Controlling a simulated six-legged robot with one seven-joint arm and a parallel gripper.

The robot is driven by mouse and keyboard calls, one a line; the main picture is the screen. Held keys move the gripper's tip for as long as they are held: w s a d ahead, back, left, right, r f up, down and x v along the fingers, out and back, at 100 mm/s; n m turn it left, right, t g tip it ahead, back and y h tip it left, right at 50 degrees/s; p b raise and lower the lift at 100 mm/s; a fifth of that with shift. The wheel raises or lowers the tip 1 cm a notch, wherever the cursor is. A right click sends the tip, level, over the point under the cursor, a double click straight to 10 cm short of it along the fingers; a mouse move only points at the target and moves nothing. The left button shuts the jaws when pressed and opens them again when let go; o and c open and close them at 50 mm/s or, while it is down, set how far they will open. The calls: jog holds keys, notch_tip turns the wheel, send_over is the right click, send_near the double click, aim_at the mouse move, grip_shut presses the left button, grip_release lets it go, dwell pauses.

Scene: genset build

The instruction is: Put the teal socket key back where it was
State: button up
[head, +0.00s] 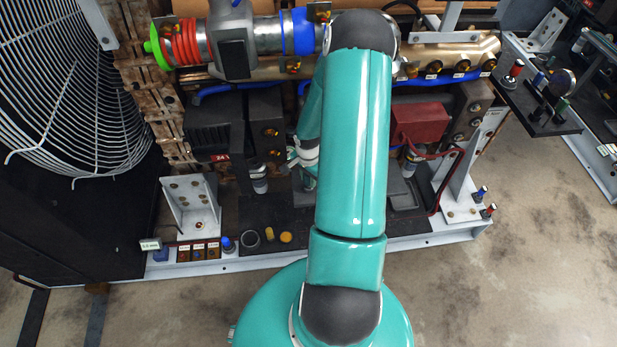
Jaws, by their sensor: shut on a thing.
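My gripper (303,162) is small and partly hidden behind my own arm, low over the middle of the engine bay. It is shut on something. A thin teal piece (308,180) shows just under it, which looks like part of the teal socket key; the rest of it is hidden or too small to make out. A black tool holder (548,122) stands at the upper right, with small upright tools that have red, blue and green parts. I cannot tell from this view which spot the key came from.
A large wire fan guard (70,85) fills the left. A red box (418,122) and white brackets (190,203) stand around my gripper. Small labelled parts line the white front rail (350,245). The floor at right is clear.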

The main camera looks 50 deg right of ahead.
jog(key=o, duration=1)
jog(key=shift+f, duration=0.1)
jog(key=shift+c, duration=0.2)
notch_tip(320, 180, up, 12)
jog(key=shift+r, duration=0.25)
jog(key=w+a+r+n+t+h, duration=0.1)
jog(key=a+r+n, duration=0.4)
jog(key=a+r, duration=0.45)
jog(key=w+a+r+n+t+h, duration=0.1)
jog(key=a+r+n, duration=0.4)
jog(key=r, duration=0.7)
jog(key=s+a+r+n+t+y, duration=0.1)
jog(key=s+a+r+n, duration=0.3)
jog(key=a, duration=0.4)
jog(key=s+a+r+n+t+y, duration=0.1)
jog(key=s+a+r+n+t, duration=0.1)
jog(key=s+a+r, duration=0.4)
jog(key=shift+a+n+t, duration=0.3)
jog(key=shift+a+n, duration=0.6)
jog(key=shift+a, duration=0.35)
